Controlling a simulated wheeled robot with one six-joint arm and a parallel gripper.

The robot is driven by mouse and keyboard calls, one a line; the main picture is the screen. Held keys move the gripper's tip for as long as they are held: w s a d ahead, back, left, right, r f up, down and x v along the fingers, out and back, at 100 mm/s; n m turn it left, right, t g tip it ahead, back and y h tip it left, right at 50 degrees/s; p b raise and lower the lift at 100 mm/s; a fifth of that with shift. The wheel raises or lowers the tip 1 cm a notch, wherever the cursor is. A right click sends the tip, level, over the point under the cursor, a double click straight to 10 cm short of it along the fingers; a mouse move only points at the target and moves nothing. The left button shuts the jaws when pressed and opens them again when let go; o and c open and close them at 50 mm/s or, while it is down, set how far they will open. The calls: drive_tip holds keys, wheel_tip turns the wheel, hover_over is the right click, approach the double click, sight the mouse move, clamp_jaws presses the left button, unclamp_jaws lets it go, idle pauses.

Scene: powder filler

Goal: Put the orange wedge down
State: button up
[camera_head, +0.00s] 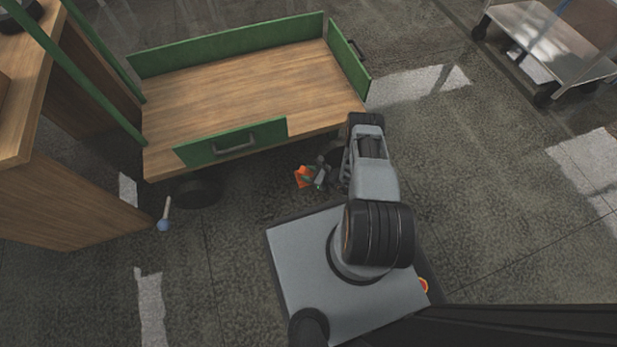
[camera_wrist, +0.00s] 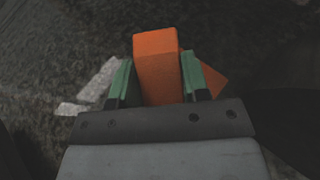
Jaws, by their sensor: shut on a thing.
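The orange wedge (camera_wrist: 156,62) is between the two green fingers of my gripper (camera_wrist: 158,82) in the wrist view, with both fingers against its sides. In the head view the orange wedge (camera_head: 302,177) shows at the tip of my gripper (camera_head: 316,178), just in front of the cart's near side. Dark speckled floor lies beneath it. Whether the wedge touches the floor I cannot tell. A further orange patch (camera_wrist: 213,82) shows to the right behind the right finger; whether it is part of the same wedge is unclear.
A wooden cart (camera_head: 240,90) with green side boards stands just beyond my gripper, its dark wheel (camera_head: 192,192) below. A wooden cabinet (camera_head: 70,200) is at left, with a blue-tipped stick (camera_head: 164,218) beside it. A metal trolley (camera_head: 550,40) stands at upper right. Floor is open at right.

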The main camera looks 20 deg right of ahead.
wheel_tip(320, 180, down, 2)
drive_tip(key=shift+b, duration=0.4)
drive_tip(key=shift+r, duration=0.1)
drive_tip(key=o, duration=1)
